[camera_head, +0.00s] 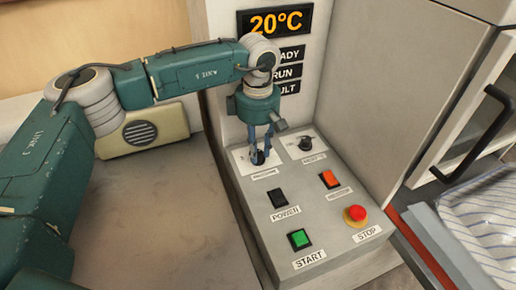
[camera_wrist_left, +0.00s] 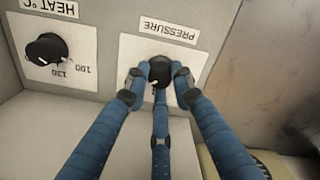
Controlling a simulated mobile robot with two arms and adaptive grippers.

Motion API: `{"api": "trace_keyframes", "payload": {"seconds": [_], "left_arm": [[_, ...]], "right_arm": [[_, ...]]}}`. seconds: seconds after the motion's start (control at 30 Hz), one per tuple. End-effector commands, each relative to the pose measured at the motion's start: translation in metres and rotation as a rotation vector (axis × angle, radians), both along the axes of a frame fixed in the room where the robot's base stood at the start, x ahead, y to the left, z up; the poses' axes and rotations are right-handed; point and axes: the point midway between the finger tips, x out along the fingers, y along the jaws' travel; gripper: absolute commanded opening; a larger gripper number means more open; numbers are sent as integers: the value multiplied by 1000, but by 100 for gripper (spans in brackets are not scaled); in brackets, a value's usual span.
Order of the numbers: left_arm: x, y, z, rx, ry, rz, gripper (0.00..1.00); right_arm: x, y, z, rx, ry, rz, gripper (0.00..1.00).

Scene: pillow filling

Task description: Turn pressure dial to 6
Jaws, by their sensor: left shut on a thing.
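The black pressure dial (camera_head: 257,159) sits on a white plate at the upper left of the sloped control panel (camera_head: 285,226). My left gripper (camera_head: 261,150) points down over it, its blue fingers around the dial. In the left wrist view the fingers (camera_wrist_left: 160,76) are shut on the pressure dial (camera_wrist_left: 160,68), one on each side and a third below. A small white mark shows on the dial's lower edge. The fingers hide most of the scale, so I cannot read the number it points to. The "PRESSURE" label (camera_wrist_left: 169,31) shows upside down. My right gripper is not in view.
The heat dial (camera_head: 305,144) sits close to the right of the pressure dial. Below are a black power switch (camera_head: 277,197), an orange switch (camera_head: 329,179), a green start button (camera_head: 299,239) and a red stop button (camera_head: 355,214). A display (camera_head: 275,21) reads 20°C.

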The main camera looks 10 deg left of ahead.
Motion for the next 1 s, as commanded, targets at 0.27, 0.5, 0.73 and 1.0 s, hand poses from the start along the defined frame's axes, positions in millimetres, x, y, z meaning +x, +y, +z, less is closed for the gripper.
{"api": "trace_keyframes", "payload": {"seconds": [0.27,0.5,0.73,1.0], "left_arm": [[1,0,1,0,-2,2,43],[1,0,6,-2,-3,2,43],[2,0,45,-1,-6,2,43],[1,0,99,-2,-5,2,43]], "right_arm": [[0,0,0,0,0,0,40],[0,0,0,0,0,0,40],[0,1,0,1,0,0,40],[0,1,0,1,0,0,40]]}}
